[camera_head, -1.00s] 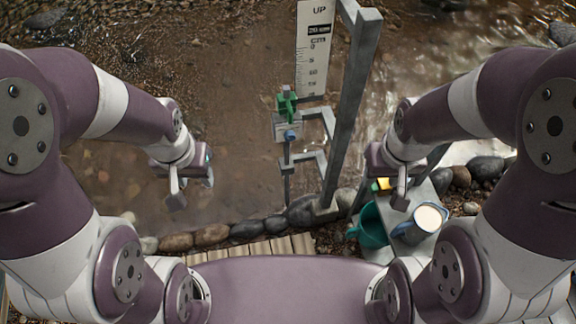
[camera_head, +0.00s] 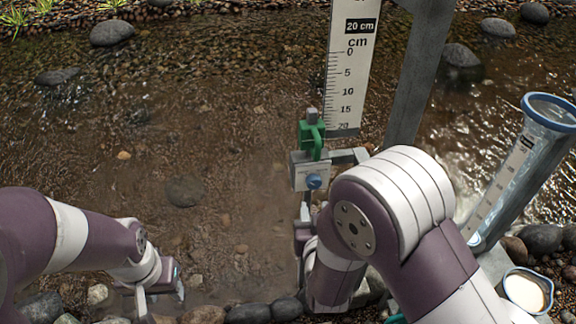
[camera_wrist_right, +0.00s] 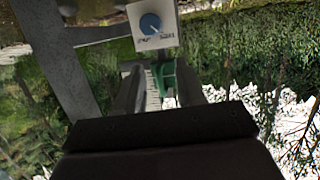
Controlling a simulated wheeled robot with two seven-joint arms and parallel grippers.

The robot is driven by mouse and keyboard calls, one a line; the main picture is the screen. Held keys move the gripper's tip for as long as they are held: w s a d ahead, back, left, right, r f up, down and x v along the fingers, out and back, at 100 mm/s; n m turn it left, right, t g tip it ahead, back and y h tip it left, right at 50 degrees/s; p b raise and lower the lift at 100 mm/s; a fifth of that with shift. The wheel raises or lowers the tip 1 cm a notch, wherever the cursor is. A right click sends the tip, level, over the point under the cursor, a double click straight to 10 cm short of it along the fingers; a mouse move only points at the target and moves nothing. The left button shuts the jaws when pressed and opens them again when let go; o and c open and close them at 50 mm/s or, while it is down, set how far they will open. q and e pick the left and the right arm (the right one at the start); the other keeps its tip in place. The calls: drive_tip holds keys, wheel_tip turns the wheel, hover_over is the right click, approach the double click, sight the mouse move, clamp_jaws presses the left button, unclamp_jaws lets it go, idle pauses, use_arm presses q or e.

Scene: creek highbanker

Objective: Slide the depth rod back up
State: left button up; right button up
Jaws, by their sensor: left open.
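The depth rod's green handle (camera_head: 311,138) stands at the top of a grey guide block (camera_head: 299,172) with a blue knob (camera_head: 314,181), in front of a white scale board (camera_head: 352,70). In the right wrist view the block and knob (camera_wrist_right: 150,24) show at the top, with the green handle (camera_wrist_right: 167,80) seen between my right fingers. My right gripper (camera_head: 303,222) is just below the block, partly hidden by its own arm. Its fingers (camera_wrist_right: 158,90) look apart; I see no grip on the rod. My left gripper (camera_head: 160,292) is open and empty at lower left.
A grey post (camera_head: 418,85) stands right of the scale board. A clear tube with a blue rim (camera_head: 550,108) leans at the right, above a cup (camera_head: 525,292). Stones line the bank below.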

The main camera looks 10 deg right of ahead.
sight(318, 152)
wheel_tip(318, 152, up, 6)
drive_tip(key=w+d+t+h, duration=0.1)
drive_tip(key=w+t, duration=0.1)
drive_tip(key=t, duration=0.1)
drive_tip(key=shift+m, duration=0.3)
drive_tip(key=w+b, duration=0.1)
drive_tip(key=w, duration=0.2)
drive_tip(key=w+d, duration=0.1)
drive_tip(key=w, duration=0.3)
drive_tip(key=w+d+b, duration=0.1)
drive_tip(key=w, duration=0.3)
drive_tip(key=shift+w+f+b, duration=0.15)
drive_tip(key=shift+b, duration=0.15)
clamp_jaws()
